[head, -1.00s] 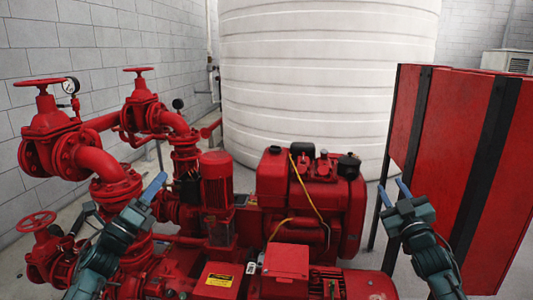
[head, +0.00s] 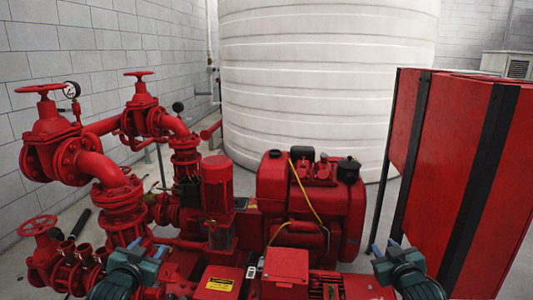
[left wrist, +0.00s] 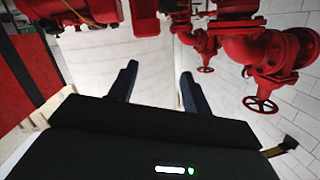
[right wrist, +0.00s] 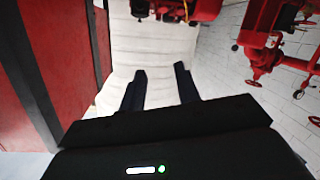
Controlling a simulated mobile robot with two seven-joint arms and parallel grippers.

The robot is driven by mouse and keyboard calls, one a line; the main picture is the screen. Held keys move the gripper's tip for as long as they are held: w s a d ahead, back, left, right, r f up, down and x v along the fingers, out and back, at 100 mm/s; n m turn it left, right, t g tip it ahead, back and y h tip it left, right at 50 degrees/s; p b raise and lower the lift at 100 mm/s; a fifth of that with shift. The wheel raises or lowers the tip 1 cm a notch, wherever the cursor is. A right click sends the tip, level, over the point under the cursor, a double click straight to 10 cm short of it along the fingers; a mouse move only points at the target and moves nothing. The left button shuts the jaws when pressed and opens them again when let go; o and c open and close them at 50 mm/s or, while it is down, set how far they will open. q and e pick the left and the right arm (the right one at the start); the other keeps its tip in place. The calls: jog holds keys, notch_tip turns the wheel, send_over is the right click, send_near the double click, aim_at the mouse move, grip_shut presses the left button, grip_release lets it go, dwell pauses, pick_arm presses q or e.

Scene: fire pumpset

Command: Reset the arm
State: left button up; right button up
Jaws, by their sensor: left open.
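My left gripper (head: 149,246) is low at the left in the head view, in front of the red pump pipes. Its two dark fingers stand apart with nothing between them in the left wrist view (left wrist: 159,70). My right gripper (head: 383,247) is low at the right in the head view, between the red engine and the red cabinet. Its fingers also stand apart and empty in the right wrist view (right wrist: 160,69). Neither gripper holds anything. Most of both arms is hidden below the head view's lower edge.
A red engine (head: 332,208) and red pump pipes with valve handwheels (head: 38,225) fill the middle and left. A red cabinet (head: 440,140) with black bands stands at the right. A large white tank (head: 325,70) stands behind. A grey block wall is at the left.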

pick_arm(q)
jog(key=s+d+f+g+h, duration=0.1)
jog(key=s+d+f+g, duration=0.1)
jog(key=s+d+f, duration=0.45)
jog(key=s+d+f+g+h, duration=0.15)
jog(key=s+d+f, duration=0.25)
jog(key=s+f, duration=0.55)
pick_arm(e)
jog(key=s+a+f+g+y, duration=0.1)
jog(key=s+a+f+g, duration=0.1)
jog(key=s+a+f, duration=0.45)
jog(key=s+a+f+g+y, duration=0.15)
jog(key=s+a+f, duration=0.25)
jog(key=s+f, duration=0.55)
pick_arm(q)
jog(key=s+d+g, duration=0.1)
jog(key=s+d, duration=0.2)
jog(key=s, duration=0.6)
jog(key=s+d+f+g+h, duration=0.1)
jog(key=s+d, duration=0.2)
jog(key=s, duration=0.6)
pick_arm(e)
jog(key=s+a+g, duration=0.1)
jog(key=s+a, duration=0.2)
jog(key=s, duration=0.6)
jog(key=s+a+f+g+y, duration=0.1)
jog(key=s+a, duration=0.2)
jog(key=s, duration=0.6)
